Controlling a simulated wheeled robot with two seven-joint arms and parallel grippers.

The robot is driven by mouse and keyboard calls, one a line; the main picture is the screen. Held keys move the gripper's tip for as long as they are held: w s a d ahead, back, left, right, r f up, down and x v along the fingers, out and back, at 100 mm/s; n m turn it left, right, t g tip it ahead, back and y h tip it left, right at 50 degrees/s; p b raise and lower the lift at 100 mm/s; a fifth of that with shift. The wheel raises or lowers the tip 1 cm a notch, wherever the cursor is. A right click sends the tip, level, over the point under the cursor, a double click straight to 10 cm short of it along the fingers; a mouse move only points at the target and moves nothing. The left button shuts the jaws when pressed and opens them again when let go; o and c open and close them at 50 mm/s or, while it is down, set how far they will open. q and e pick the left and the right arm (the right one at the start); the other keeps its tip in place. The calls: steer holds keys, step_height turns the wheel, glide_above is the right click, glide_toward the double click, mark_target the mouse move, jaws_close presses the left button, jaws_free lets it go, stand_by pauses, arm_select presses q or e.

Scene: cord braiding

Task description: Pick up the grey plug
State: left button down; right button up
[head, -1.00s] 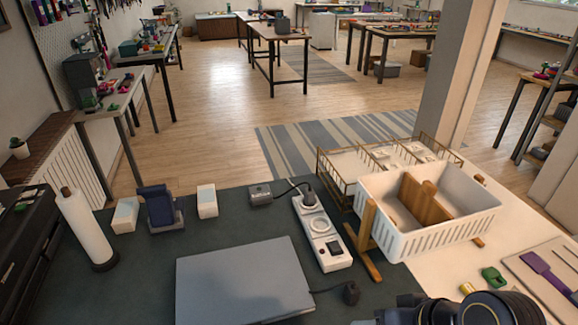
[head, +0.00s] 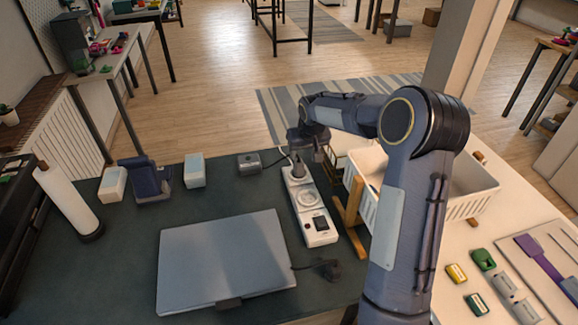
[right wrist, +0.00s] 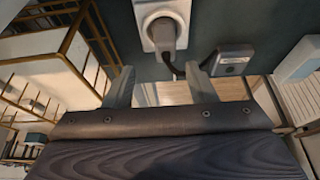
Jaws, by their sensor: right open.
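The grey plug (right wrist: 163,33) sits in a socket at the far end of the white power strip (head: 311,210). In the head view my right gripper partly hides this plug (head: 298,170). A dark cord runs from it to a small grey box (head: 249,163), which also shows in the right wrist view (right wrist: 232,58). My right gripper (right wrist: 159,68) is open and empty. Its two fingertips point toward the plug, one on either side, apart from it. In the head view, the gripper (head: 302,153) is above the strip's far end. My left gripper is out of view.
A closed grey laptop (head: 225,258) lies in front, with a black plug (head: 330,270) on its cord. A paper roll (head: 68,200) and phone stand (head: 148,180) are at left.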

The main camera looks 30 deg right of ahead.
mark_target(299, 162)
steer(key=x, duration=0.2)
steer(key=p+x, duration=0.1)
steer(key=x, duration=0.2)
steer(key=a+x, duration=0.1)
steer(key=x, duration=0.1)
steer(key=shift+f, duration=0.25)
jaws_close()
